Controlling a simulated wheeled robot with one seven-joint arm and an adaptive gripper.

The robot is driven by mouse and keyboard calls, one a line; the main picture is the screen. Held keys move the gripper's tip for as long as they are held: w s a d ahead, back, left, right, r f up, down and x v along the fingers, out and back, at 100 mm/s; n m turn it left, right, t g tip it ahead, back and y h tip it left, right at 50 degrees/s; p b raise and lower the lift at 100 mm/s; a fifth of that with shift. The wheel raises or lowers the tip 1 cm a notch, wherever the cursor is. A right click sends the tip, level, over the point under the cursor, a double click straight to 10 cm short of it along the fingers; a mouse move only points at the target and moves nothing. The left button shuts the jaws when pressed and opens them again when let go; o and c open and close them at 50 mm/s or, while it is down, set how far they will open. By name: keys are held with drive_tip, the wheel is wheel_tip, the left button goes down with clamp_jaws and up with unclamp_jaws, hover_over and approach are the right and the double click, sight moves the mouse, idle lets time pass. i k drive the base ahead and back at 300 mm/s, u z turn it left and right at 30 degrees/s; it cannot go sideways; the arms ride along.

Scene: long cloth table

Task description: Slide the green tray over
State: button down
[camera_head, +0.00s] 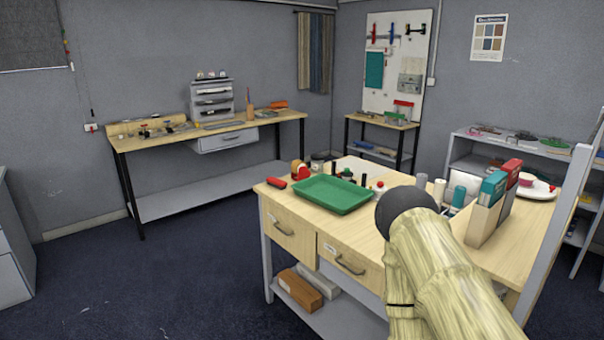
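The green tray (334,194) is a shallow rectangle with a raised rim. It lies flat on the light wood top of the near workbench (362,228), close to the front edge above the drawers, and looks empty. My arm rises from the lower right in a pale sleeve with a dark rounded part at its upper end, to the right of the tray. The fingers of my gripper do not show. The arm covers part of the bench's right side.
A red object (276,183) lies left of the tray. Small bottles and dark upright pieces stand behind it. A wooden holder (485,220) with red and teal boxes and a white plate (534,191) are at right. A strip of bare bench lies in front of the tray.

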sight(338, 195)
drive_tip(key=u, duration=0.55)
drive_tip(key=i, duration=1.75)
drive_tip(key=z, duration=0.6)
